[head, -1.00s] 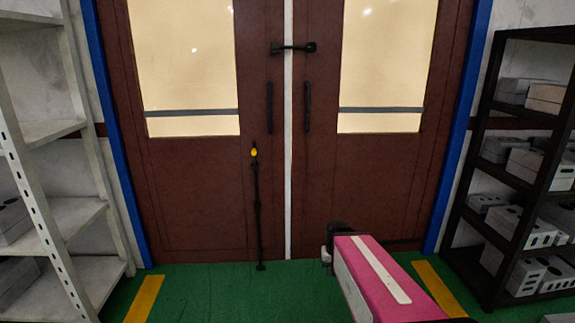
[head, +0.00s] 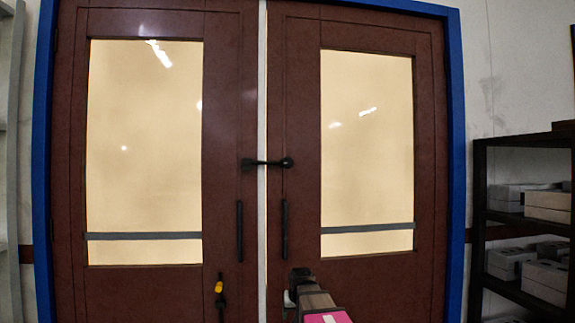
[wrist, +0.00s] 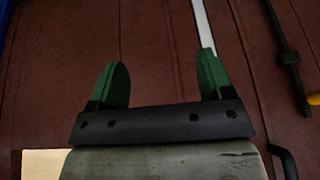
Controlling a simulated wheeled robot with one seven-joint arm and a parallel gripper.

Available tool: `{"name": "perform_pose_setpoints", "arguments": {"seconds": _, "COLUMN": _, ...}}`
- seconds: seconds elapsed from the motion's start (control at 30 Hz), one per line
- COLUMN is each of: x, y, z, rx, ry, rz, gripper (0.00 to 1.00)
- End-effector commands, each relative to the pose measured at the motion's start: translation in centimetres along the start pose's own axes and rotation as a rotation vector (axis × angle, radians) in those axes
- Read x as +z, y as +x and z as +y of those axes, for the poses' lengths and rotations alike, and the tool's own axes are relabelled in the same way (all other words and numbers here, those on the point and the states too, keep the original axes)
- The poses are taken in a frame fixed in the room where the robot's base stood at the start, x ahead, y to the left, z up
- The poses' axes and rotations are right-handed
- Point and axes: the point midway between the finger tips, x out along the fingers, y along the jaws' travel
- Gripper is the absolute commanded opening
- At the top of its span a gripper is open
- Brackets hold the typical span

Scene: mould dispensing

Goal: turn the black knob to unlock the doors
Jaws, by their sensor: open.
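The closed double doors are dark red-brown, with the left door (head: 145,20) and the right door (head: 365,22) meeting at a white strip. A black latch bar (head: 267,163) lies level across this seam, and a round black knob (head: 287,162) shows at its right end on the right door. My gripper (head: 298,281) is below the knob, in front of the lower right door near the seam. The wrist view shows its two green fingers (wrist: 162,62) spread wide with nothing between them, facing the door. The knob is not visible there.
Vertical black handles (head: 239,231) (head: 285,228) flank the seam below the latch. A black rod with a yellow part (head: 219,287) is on the lower left door. A black shelf with grey boxes (head: 525,195) stands at right, and a pale shelf (head: 14,165) at left.

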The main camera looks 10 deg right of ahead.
Motion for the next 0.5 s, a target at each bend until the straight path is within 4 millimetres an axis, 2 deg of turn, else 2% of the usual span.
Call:
{"name": "perform_pose_setpoints", "arguments": {"seconds": 0.03, "x": -2.6, "y": -1.6, "z": -0.1, "rx": -0.003, "ry": 0.004, "rz": 0.037, "gripper": 0.73}}
{"name": "perform_pose_setpoints", "arguments": {"seconds": 0.1, "x": -5.2, "y": -3.8, "z": -0.3, "rx": -0.007, "ry": 0.009, "rz": 0.083, "gripper": 0.73}}
{"name": "perform_pose_setpoints", "arguments": {"seconds": 0.27, "x": -10.9, "y": -9.2, "z": -0.7, "rx": -0.017, "ry": 0.022, "rz": 0.188, "gripper": 0.73}}
{"name": "perform_pose_setpoints", "arguments": {"seconds": 0.5, "x": -18.6, "y": -18.8, "z": -1.2, "rx": -0.035, "ry": 0.039, "rz": 0.344, "gripper": 0.73}}
